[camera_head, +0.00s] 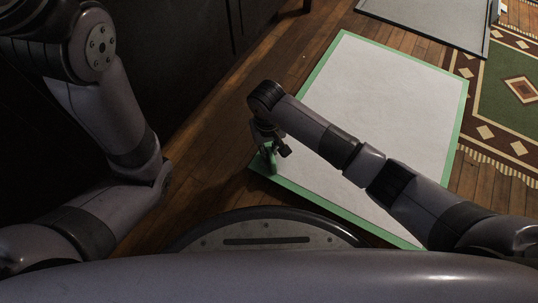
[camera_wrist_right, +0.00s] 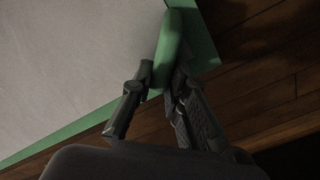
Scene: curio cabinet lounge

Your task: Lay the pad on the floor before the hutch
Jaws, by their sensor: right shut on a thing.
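The pad (camera_head: 385,95) is a large pale sheet with a green border, lying flat on the wooden floor at the centre right. It also fills the upper left of the right wrist view (camera_wrist_right: 70,65). My right gripper (camera_head: 275,154) is at the pad's near-left corner, shut on an upright green grip (camera_wrist_right: 171,38) there. My right forearm crosses above the pad and hides part of it. My left arm shows at the left, but its gripper is out of view. A dark cabinet front (camera_head: 190,60), perhaps the hutch, stands left of the pad.
A grey framed panel (camera_head: 435,18) lies beyond the pad at the top. A green patterned rug (camera_head: 510,95) with a fringe lies at the right, close to the pad. A strip of bare wooden floor (camera_head: 225,125) runs between pad and cabinet.

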